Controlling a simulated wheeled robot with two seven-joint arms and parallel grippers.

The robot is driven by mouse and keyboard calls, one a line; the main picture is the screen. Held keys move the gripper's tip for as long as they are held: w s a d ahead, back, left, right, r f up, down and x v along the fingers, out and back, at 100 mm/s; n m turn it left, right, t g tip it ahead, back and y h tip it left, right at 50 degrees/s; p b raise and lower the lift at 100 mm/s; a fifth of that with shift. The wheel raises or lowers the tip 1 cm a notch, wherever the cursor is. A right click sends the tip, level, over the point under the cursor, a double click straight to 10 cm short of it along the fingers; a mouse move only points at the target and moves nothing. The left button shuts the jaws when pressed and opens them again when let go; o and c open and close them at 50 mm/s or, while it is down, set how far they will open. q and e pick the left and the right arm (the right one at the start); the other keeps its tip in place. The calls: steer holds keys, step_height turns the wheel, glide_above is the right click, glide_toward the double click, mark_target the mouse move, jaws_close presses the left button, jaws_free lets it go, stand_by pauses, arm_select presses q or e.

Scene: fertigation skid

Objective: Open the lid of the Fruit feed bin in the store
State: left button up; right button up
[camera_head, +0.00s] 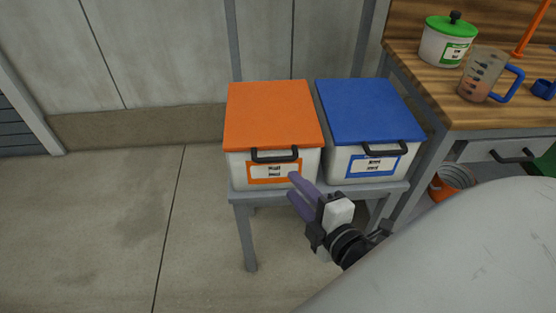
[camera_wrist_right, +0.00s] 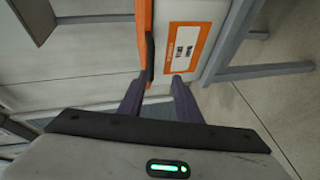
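Two white bins stand side by side on a grey stand. One has an orange lid (camera_head: 272,113), a dark handle (camera_head: 274,155) and an orange-framed label (camera_head: 272,171). The other has a blue lid (camera_head: 367,110), a dark handle (camera_head: 384,148) and a blue-framed label (camera_head: 371,166). Both lids are down; the label words are too blurred to read surely. My right gripper (camera_head: 291,185) is open and empty in front of the orange bin. In the right wrist view its fingers (camera_wrist_right: 158,80) are apart, near the orange bin's handle (camera_wrist_right: 150,58) and label (camera_wrist_right: 184,51). My left gripper is out of view.
The grey stand (camera_head: 245,226) bears both bins, with a wall behind. A wooden bench (camera_head: 430,80) at right holds a green-lidded tub (camera_head: 447,44) and a measuring jug (camera_head: 481,78). An orange bucket (camera_head: 453,180) is below it. The floor at left is clear.

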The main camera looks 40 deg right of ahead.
mark_target(278, 161)
steer(key=shift+n+t, duration=0.3)
steer(key=shift+n, duration=0.2)
steer(key=x, duration=0.3)
steer(key=r+x, duration=0.1)
steer(key=x, duration=0.3)
steer(key=p+x, duration=0.1)
steer(key=x, duration=0.2)
steer(key=shift+w+d+r, duration=0.2)
steer(key=shift+w+d, duration=0.05)
steer(key=shift+w, duration=0.1)
steer(key=shift+c, duration=0.4)
jaws_close()
